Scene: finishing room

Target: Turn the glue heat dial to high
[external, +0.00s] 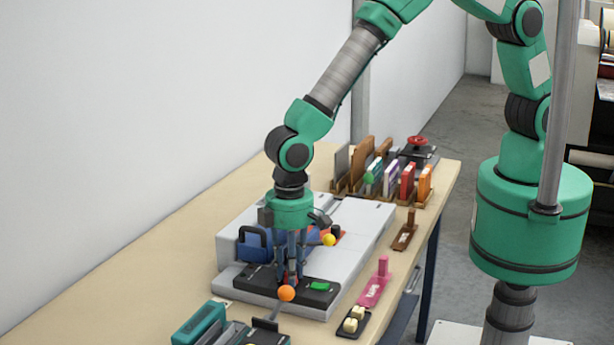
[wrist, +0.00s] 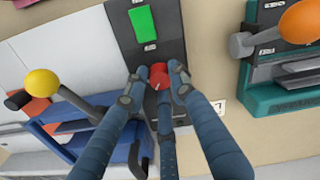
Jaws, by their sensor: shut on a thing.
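The red dial (wrist: 159,74) sits on a dark control panel (wrist: 118,20) in the wrist view. A small part of the red dial (external: 292,281) shows in the external view, mostly hidden by my fingers. My gripper (wrist: 158,88) points down with its blue fingers shut around the dial. In the external view my gripper (external: 290,277) is over the panel at the front of the light grey machine (external: 350,222). A green rectangular button (wrist: 143,23) is on the same panel. The dial's pointer and markings are too small or covered to read.
An orange ball-topped lever (external: 286,293) on a teal device (external: 200,323) is close to my fingers. A yellow ball-topped lever (external: 328,240) is by a blue part (external: 255,245). A pink stamp (external: 375,285) lies to the right. The left part of the table is clear.

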